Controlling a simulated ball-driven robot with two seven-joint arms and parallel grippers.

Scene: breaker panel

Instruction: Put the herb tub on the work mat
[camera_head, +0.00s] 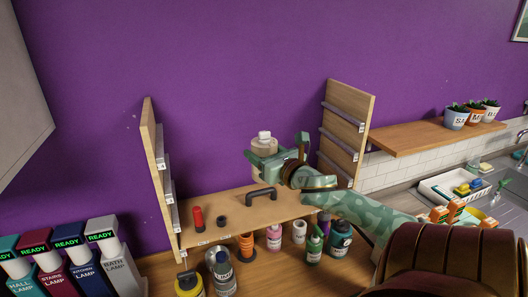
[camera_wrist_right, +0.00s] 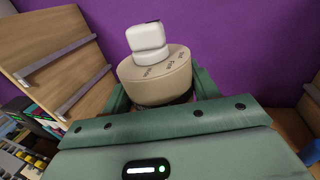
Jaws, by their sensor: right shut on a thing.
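My right gripper (camera_head: 268,158) is shut on a beige round drum (camera_head: 264,146) with a white block on top. It holds the drum up in front of the purple wall, above the wooden board. In the right wrist view the drum (camera_wrist_right: 155,78) sits between the two green fingers, with dark print on its upper face. I cannot tell whether this drum is the herb tub. Labelled plant pots, blue-grey (camera_head: 456,118), orange (camera_head: 475,115) and white (camera_head: 490,111), stand on the wall shelf at right. I cannot make out a work mat. My left gripper is out of view.
The wooden board (camera_head: 225,207) carries a red cylinder (camera_head: 197,218) and a black handle (camera_head: 261,195). Slatted side panels stand left (camera_head: 156,165) and right (camera_head: 345,125). Several bottles crowd the counter below. Lamp boxes (camera_head: 105,262) stand at left, a sink (camera_head: 505,200) at right.

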